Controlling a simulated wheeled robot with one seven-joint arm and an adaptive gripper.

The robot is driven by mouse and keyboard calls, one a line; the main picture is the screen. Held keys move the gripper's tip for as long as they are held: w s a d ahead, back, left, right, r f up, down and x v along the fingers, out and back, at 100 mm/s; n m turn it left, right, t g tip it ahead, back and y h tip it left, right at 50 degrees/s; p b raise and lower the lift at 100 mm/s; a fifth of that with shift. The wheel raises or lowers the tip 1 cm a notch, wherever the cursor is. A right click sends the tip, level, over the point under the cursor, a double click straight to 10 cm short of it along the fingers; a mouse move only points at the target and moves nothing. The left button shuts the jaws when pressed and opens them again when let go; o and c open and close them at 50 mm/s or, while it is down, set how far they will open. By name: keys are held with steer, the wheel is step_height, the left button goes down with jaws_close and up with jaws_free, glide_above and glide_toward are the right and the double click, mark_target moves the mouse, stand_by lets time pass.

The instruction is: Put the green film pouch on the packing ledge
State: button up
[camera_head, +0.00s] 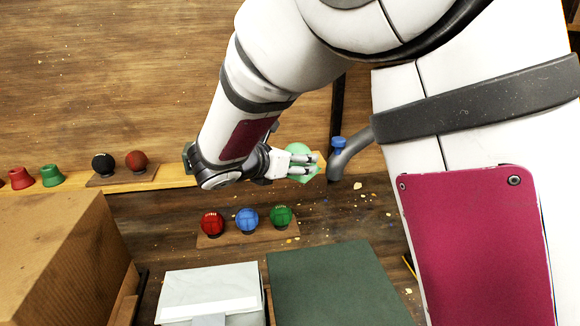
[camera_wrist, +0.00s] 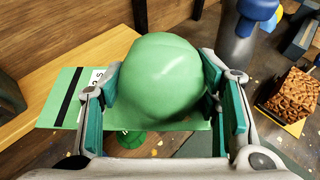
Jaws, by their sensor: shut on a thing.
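The green film pouch (camera_wrist: 165,80) is glossy and bulging, and my gripper (camera_wrist: 165,100) is shut on it from both sides. In the head view the pale green pouch (camera_head: 299,150) shows at the fingertips of my gripper (camera_head: 300,165), partly covered by them. A flat green piece with a black stripe and white label (camera_wrist: 62,98) shows left of the fingers; I cannot tell whether it belongs to the pouch. A light wooden ledge (camera_head: 163,178) runs along the back wall, left of my gripper; it also shows in the wrist view (camera_wrist: 70,62).
Red, blue and green balls sit on a wooden rack (camera_head: 262,233) below my gripper. A grey pipe (camera_head: 350,150) stands close right. A cardboard box (camera_head: 60,255), pale package (camera_head: 212,285) and dark green panel (camera_head: 335,285) lie nearer.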

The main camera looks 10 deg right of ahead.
steer(key=w+d+f+b, duration=0.1)
steer(key=w+d+f, duration=0.1)
steer(key=w, duration=0.3)
steer(key=w+d+f+b, duration=0.2)
steer(key=w, duration=0.4)
steer(key=w+d+f+b, duration=0.1)
steer(key=w+d+f, duration=0.1)
steer(key=w, duration=0.4)
steer(key=shift+w+d+f+b, duration=0.2)
steer(key=shift+d+f+b, duration=0.1)
steer(key=shift+d, duration=0.1)
steer(key=shift+s+f, duration=0.1)
steer(key=shift+f, duration=1.55)
steer(key=shift+f, duration=0.15)
steer(key=o, duration=1.4)
steer(key=shift+a, duration=0.1)
steer(key=shift+o, duration=0.5)
